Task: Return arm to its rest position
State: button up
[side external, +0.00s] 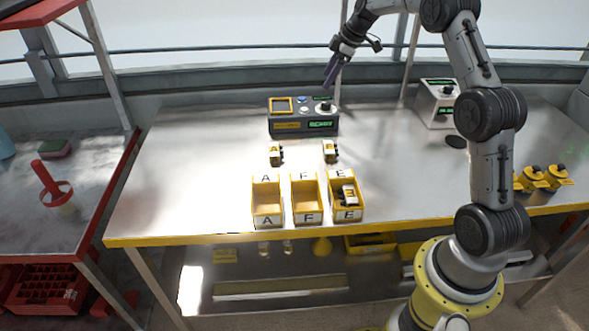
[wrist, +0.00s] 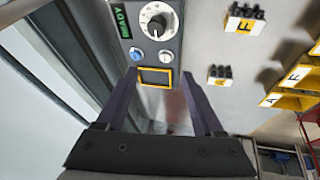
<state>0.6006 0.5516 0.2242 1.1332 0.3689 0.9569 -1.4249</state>
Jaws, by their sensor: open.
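My gripper (side external: 330,75) hangs in the air just above the back right of the grey control box (side external: 303,128), which shows a green READY display. In the wrist view my gripper (wrist: 165,95) has its two dark fingers apart with nothing between them. The box's dial, buttons and yellow-framed screen (wrist: 155,77) lie beyond the fingertips. My arm reaches up from the right side of the table and bends over at the top.
Yellow bins A (side external: 267,203), F (side external: 306,200) and E (side external: 346,198) stand near the table's front edge; bin E holds a block. Two labelled blocks (side external: 275,153) (side external: 330,151) stand behind them. A white device (side external: 436,103) is at back right, yellow items (side external: 545,178) at far right.

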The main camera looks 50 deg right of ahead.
jog(key=s+a+r+m, duration=0.2)
jog(key=s+a+r, duration=0.4)
jog(key=s+a, duration=0.3)
jog(key=s+a+r+m, duration=0.1)
jog(key=s+a+r, duration=0.55)
jog(key=a, duration=0.45)
jog(key=s+a+f+m, duration=0.2)
jog(key=s+a, duration=0.2)
jog(key=s, duration=0.6)
jog(key=s+a+f+m+h, duration=0.1)
jog(key=s+a+f+m, duration=0.1)
jog(key=s, duration=0.8)
jog(key=shift+s+a+f+t, duration=0.4)
jog(key=shift+a+f, duration=0.2)
jog(key=shift+a, duration=0.55)
